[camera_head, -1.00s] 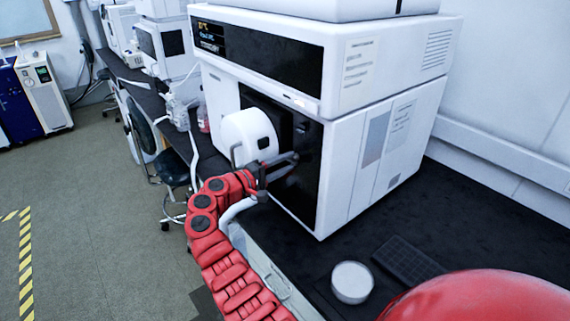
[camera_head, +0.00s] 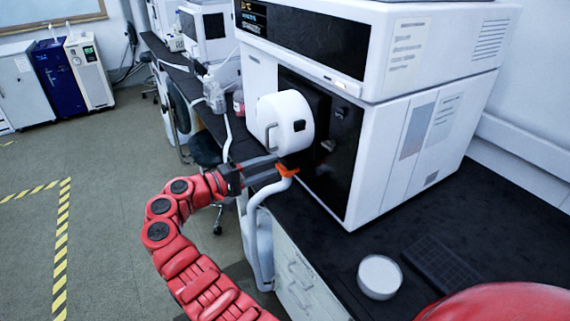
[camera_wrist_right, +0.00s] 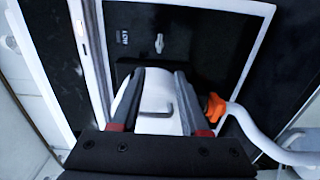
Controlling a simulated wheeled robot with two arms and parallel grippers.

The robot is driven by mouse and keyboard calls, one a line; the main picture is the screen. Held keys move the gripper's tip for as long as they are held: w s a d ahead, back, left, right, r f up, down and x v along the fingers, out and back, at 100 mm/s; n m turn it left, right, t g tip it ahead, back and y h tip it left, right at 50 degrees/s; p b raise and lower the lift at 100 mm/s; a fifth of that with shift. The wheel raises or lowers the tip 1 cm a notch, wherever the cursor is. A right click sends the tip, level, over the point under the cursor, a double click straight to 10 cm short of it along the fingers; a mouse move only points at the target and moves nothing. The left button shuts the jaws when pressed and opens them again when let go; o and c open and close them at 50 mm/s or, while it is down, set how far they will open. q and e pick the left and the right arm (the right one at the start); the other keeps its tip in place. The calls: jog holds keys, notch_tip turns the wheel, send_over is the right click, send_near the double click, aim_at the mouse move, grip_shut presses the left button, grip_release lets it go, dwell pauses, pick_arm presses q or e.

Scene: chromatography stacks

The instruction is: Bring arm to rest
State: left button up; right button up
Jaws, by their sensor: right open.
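My right gripper (camera_head: 280,166) is open and empty, in front of the white instrument (camera_head: 405,160), just below a white drum-shaped part (camera_head: 285,118) on its dark front. In the right wrist view its two fingers (camera_wrist_right: 160,76) are spread, with the white drum and its grey bar handle (camera_wrist_right: 168,108) showing between and beyond them. Nothing is held between the fingers. An orange fitting (camera_head: 287,171) on a white hose shows beside the lower finger; I cannot tell if they touch. My left gripper is out of view.
The black bench top (camera_head: 450,230) holds a round white dish (camera_head: 380,277) and a dark rack (camera_head: 440,265) at the front right. Other white instruments stand farther back along the bench. A stool (camera_head: 206,150) stands beside the bench. The floor (camera_head: 100,190) at the left is open.

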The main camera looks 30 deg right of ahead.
jog(key=shift+a, duration=0.4)
